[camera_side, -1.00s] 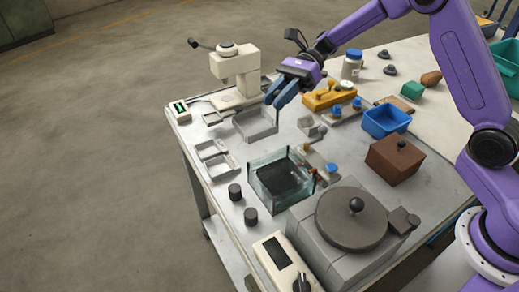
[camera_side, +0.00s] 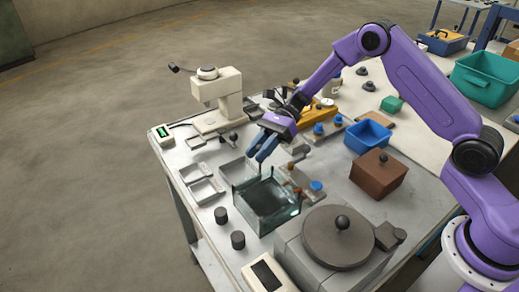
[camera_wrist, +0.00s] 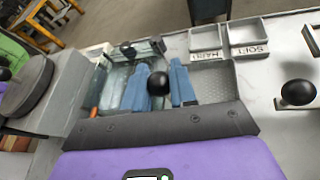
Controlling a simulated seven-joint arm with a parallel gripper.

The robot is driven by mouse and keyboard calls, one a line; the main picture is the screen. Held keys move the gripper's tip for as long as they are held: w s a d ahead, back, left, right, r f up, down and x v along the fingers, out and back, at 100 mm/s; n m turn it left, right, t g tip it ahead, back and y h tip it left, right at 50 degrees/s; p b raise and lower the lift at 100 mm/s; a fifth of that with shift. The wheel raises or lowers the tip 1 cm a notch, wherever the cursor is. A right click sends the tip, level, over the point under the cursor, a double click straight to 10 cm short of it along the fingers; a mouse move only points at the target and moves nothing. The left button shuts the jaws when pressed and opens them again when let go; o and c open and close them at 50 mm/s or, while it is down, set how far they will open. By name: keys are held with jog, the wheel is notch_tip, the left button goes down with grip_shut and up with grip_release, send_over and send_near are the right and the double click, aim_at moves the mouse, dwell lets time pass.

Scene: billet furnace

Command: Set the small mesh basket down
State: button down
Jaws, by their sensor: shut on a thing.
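The small mesh basket (camera_side: 236,171) is a shallow grey tray shape in the side view, between the paired trays and the glass tank. Its perforated floor (camera_wrist: 216,80) shows right of my fingers in the wrist view. My gripper (camera_side: 259,163) is shut, with a black ball (camera_wrist: 160,83) between its blue fingers; I take this as the basket's knob. The fingers hide part of the basket, and I cannot tell whether its underside touches the bench. The glass tank (camera_side: 244,206), with a dark floor, stands just in front of the fingers.
Two small trays marked HARD (camera_wrist: 207,55) and SOFT (camera_wrist: 248,50) lie beside the basket. A bench press (camera_side: 215,90) stands behind. Two black cylinders (camera_side: 220,215) stand left of the tank. A blue bin (camera_side: 368,137) and brown box (camera_side: 378,175) are to the right.

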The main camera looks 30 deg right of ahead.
jog(key=shift+f, duration=0.1)
jog(key=c, duration=0.9)
grip_release()
